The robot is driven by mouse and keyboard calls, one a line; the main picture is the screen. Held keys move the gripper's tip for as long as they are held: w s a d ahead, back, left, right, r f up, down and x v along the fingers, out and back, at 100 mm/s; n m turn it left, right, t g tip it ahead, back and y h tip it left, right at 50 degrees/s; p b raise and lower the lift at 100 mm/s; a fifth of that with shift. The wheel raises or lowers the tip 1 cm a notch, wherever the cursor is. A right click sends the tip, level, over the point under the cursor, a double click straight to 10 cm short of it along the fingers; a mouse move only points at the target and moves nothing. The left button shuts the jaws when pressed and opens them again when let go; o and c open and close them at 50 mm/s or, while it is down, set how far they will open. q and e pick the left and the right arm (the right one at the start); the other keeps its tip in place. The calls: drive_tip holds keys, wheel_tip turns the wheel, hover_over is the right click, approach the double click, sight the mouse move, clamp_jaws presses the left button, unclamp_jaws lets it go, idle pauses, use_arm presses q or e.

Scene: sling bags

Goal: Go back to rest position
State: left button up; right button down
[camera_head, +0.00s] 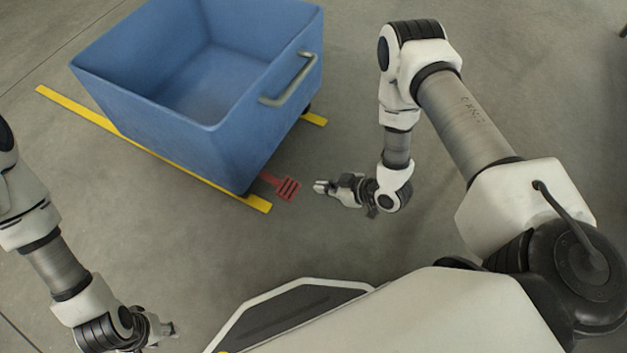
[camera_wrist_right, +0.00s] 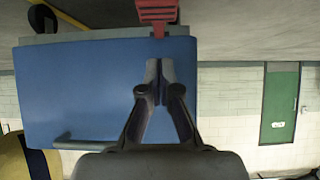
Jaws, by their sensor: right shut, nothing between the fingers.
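My right gripper (camera_head: 320,187) hangs at the end of my bent right arm, above the grey floor in front of the blue bin. It is shut with nothing in it. In the right wrist view its fingertips (camera_wrist_right: 158,75) are close together against the blue side of the bin behind. My left gripper (camera_head: 168,329) is low at the left, near the bottom edge of the head view. It is small and partly hidden by its wrist, so its opening cannot be told.
A blue wheeled bin (camera_head: 200,150) with a metal handle (camera_head: 290,82) stands ahead, looking empty. A red slotted piece (camera_head: 287,187) is at its near corner. Yellow strips (camera_head: 75,110) mark the floor. A green door (camera_wrist_right: 279,105) shows behind. The floor right of the bin is clear.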

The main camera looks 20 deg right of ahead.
idle(0.5)
wheel_tip(320, 180, up, 3)
drive_tip(key=a, duration=0.3)
drive_tip(key=s+d+m+g+h, duration=0.3)
drive_tip(key=s+m+g, duration=0.1)
drive_tip(key=s, duration=0.6)
drive_tip(key=s+d+m+g+h, duration=0.4)
drive_tip(key=s+g, duration=0.1)
drive_tip(key=s, duration=0.5)
wheel_tip(320, 180, up, 37)
drive_tip(key=p, duration=3.6)
drive_tip(key=shift+w+a+p, duration=0.15)
drive_tip(key=shift+w+p, duration=0.05)
drive_tip(key=shift+p, duration=0.15)
drive_tip(key=c, duration=1.8)
unclamp_jaws()
drive_tip(key=shift+c, duration=0.2)
